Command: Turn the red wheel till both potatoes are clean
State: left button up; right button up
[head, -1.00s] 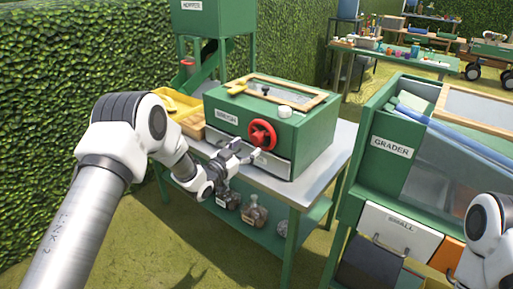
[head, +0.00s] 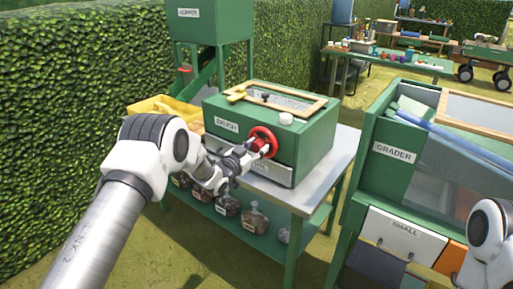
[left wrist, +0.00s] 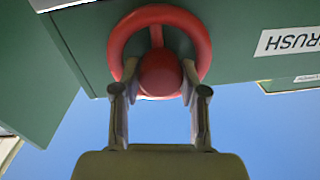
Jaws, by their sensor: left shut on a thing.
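The red wheel (head: 262,141) is on the front of the green box labelled BRUSH (head: 310,137), which stands on a grey-topped table. In the left wrist view the wheel (left wrist: 158,22) shows as a ring with a spoke and a round red knob (left wrist: 161,74) nearest me. My left gripper (head: 260,147) is at the wheel; in the left wrist view its fingers (left wrist: 160,92) are shut on the knob, one on each side. No potatoes can be made out; the box's inside is hidden. The right arm shows at the right edge, its gripper out of view.
The green hopper (head: 212,30) and a yellow tray (head: 160,106) stand left of the box. A wood-framed window (head: 310,108) is on its top. The green grader (head: 364,150) stands close on the right. Glass jars (head: 256,218) sit on the shelf below.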

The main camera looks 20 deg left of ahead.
pick_arm(q)
jog(key=m+b, duration=0.2)
jog(key=m, duration=0.1)
jog(key=shift+f+b, duration=0.1)
jog(key=shift+b, duration=0.25)
jog(key=m+b, duration=0.3)
jog(key=m, duration=0.2)
jog(key=m+b, duration=0.3)
jog(key=shift+m, duration=0.4)
jog(key=m+b, duration=0.3)
jog(key=shift+f+m+h, duration=0.15)
jog(key=shift+m+h, duration=0.15)
jog(key=m+b, duration=0.8)
jog(key=b, duration=0.1)
jog(key=m+b, duration=0.4)
jog(key=b, duration=0.1)
jog(key=shift+f+m, duration=0.25)
jog(key=shift+m, duration=0.15)
jog(key=shift+r+m+h+b, duration=0.25)
jog(key=shift+m+h+b, duration=0.05)
jog(key=shift+m+b, duration=1)
